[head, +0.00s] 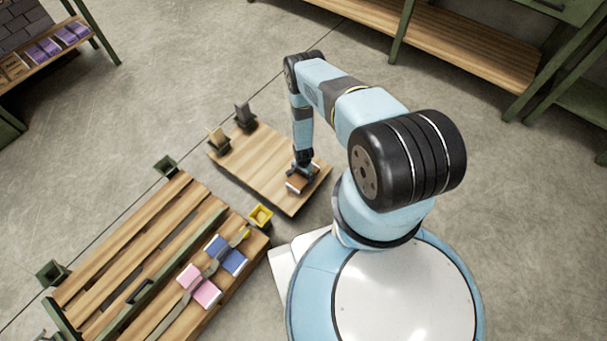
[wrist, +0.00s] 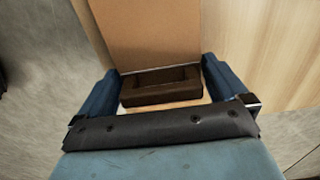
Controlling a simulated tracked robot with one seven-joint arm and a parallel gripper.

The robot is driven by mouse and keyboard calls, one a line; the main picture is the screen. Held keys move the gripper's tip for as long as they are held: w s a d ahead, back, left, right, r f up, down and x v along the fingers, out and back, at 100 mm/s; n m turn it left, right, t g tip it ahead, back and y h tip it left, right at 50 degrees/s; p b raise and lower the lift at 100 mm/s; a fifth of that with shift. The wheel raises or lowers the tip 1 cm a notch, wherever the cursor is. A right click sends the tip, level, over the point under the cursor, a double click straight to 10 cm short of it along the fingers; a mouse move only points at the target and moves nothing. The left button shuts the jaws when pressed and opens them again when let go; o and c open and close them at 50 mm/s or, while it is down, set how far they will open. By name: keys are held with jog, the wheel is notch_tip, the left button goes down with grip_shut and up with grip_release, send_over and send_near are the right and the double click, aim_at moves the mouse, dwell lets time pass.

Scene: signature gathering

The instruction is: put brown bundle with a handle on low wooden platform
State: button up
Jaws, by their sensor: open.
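The brown bundle with a handle (head: 298,182) rests on the low wooden platform (head: 262,168), near its front right corner. In the wrist view the bundle (wrist: 150,40) has a tan top and a dark brown handle (wrist: 160,87). My gripper (head: 302,172) is right over the bundle. In the wrist view its blue fingers (wrist: 160,88) are apart, one on each side of the dark handle. I cannot tell whether the fingers touch it. Part of the bundle is hidden by my gripper.
Two small upright items, one tan (head: 217,138) and one dark (head: 244,115), stand at the platform's far left end. Shelves line the back.

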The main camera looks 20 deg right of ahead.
jog(key=shift+r, duration=0.1)
notch_tip(320, 180, up, 12)
jog(key=shift+f, duration=0.1)
dwell(0.5)
